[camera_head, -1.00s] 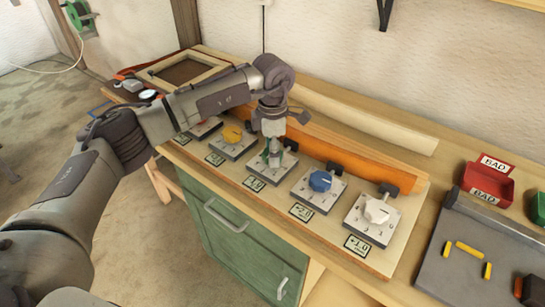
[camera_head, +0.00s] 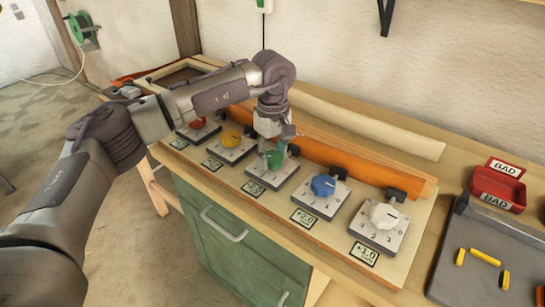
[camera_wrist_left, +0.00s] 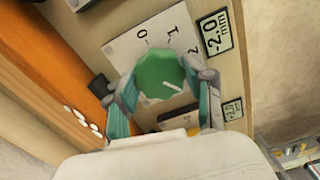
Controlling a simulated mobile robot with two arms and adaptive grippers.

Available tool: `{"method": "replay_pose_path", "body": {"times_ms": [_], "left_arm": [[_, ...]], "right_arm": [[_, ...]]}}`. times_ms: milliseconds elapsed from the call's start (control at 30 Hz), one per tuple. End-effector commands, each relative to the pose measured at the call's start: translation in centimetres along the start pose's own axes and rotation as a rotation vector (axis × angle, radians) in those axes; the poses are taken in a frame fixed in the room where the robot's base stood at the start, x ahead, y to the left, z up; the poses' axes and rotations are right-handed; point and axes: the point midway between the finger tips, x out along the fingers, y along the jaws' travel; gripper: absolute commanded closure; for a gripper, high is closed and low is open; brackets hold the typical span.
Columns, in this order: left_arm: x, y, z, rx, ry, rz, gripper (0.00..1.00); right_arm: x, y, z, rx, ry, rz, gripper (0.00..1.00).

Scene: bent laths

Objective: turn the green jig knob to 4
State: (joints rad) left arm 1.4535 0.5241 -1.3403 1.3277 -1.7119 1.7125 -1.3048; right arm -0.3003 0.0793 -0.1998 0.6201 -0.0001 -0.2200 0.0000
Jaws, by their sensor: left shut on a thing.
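The green jig knob (camera_head: 275,159) sits on a grey numbered plate (camera_head: 257,171), in the middle of a row of knobs. It also shows in the left wrist view (camera_wrist_left: 158,72), with a white pointer line towards the lower right of that picture. My left gripper (camera_head: 273,150) reaches down from above and is shut on the green knob. In the left wrist view its fingers (camera_wrist_left: 167,84) touch the knob on both sides. My right gripper is not in view.
Red (camera_head: 198,129) and yellow (camera_head: 231,138) knobs stand left of the green one, blue (camera_head: 323,185) and white (camera_head: 384,215) knobs right. An orange lath (camera_head: 352,175) runs behind them. A red bin (camera_head: 497,188) marked BAD and a grey tray (camera_head: 450,262) lie at right.

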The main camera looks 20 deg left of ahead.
Motion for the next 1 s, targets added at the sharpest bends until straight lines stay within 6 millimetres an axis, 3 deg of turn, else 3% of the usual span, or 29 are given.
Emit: {"method": "replay_pose_path", "body": {"times_ms": [500, 1000], "left_arm": [[-0.18, 0.11, -0.04, 0.445, 0.001, 0.006, 0.82], [-0.20, 0.09, -0.03, 0.626, 0.001, 0.005, 0.82]], "right_arm": [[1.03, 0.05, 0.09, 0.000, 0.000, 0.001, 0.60], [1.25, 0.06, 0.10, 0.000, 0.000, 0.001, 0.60]]}}
